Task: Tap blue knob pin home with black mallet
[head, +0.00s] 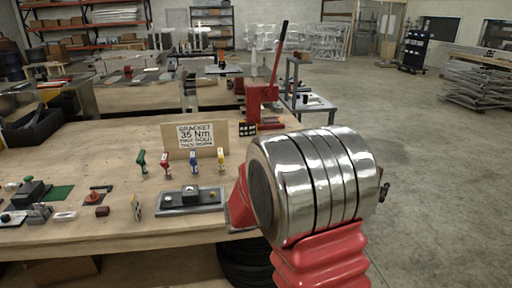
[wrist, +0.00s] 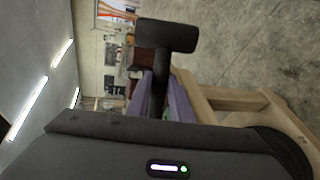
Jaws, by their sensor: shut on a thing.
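The black mallet (wrist: 168,36) is in the wrist view, its head beyond the fingertips and its handle running back between the purple fingers of my gripper (wrist: 162,88). My gripper is shut on the handle. In the head view a small blue-topped pin (head: 193,160) stands on the wooden bench, in a row with green, red and yellow ones. How deep it sits cannot be told. My gripper and the mallet are not visible in the head view; my arm's chrome and red links fill the right foreground.
The bench (head: 100,222) carries a grey plate (head: 174,210) with a black block, a bracket sign (head: 196,137), a red press (head: 262,102) and several small parts at the left. Open concrete floor (head: 430,160) lies to the right.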

